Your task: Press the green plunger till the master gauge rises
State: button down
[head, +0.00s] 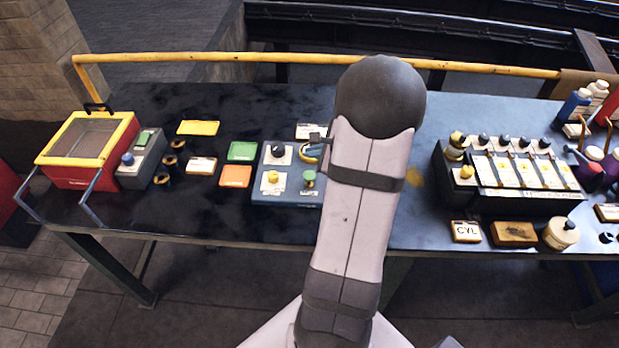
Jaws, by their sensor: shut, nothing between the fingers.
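The green plunger (309,178) stands upright on a white label at the front right of a small blue-grey panel (262,196), left of my arm. A yellow knob (272,177) and a black knob (278,151) are on the same panel. A partly hidden yellow and blue round part (312,151) sits at the panel's back right, against my arm's edge; I cannot tell if it is the master gauge. No gauge reading is legible. My arm covers the panel's right side and hides my gripper, so its distance from the plunger cannot be seen.
Left on the dark table are a red box with a yellow rim (86,180), a grey unit (140,160) and coloured plates (242,151). Right are a black rack with several knobs (510,208), a CYL block (466,231) and bottles. A yellow rail (200,56) runs behind.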

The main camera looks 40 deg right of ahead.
jog(key=b, duration=0.3)
send_over(310, 175)
jog(key=s, duration=0.1)
notch_tip(310, 175, down, 5)
jog(key=shift+r, duration=0.2)
jog(key=shift+f+b, duration=0.55)
jog(key=shift+b, duration=0.3)
jog(key=shift+s+a+f+b, duration=0.1)
jog(key=shift+s+f+b, duration=0.05)
jog(key=shift+f+b, duration=1.9)
dwell(2.7)
jog(key=shift+r, duration=0.3)
jog(key=shift+r+p, duration=1.1)
jog(key=shift+r, duration=0.6)
